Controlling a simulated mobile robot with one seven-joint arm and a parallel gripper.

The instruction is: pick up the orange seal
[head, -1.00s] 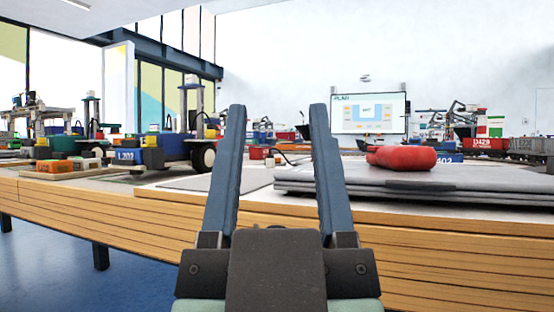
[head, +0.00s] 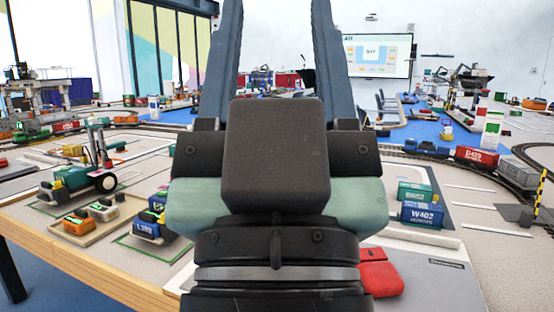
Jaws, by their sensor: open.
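A small orange block with green on its top (head: 78,224), which may be the orange seal, sits on a light tray (head: 103,232) at the left front of the table. A paler block (head: 103,211) sits beside it on the same tray. I cannot tell for sure which piece is the seal. My gripper (head: 275,12) is open and empty. Its two fingers point forward and up, and their tips are at the top edge of the picture. It is to the right of the tray and apart from it. My wrist hides the middle of the table.
A blue unit (head: 150,226) stands right of the tray, and a wheeled green vehicle (head: 85,172) behind it. A red object (head: 380,273) lies at the right front near a blue W402 container (head: 422,215). Train tracks and wagons (head: 476,157) run along the right.

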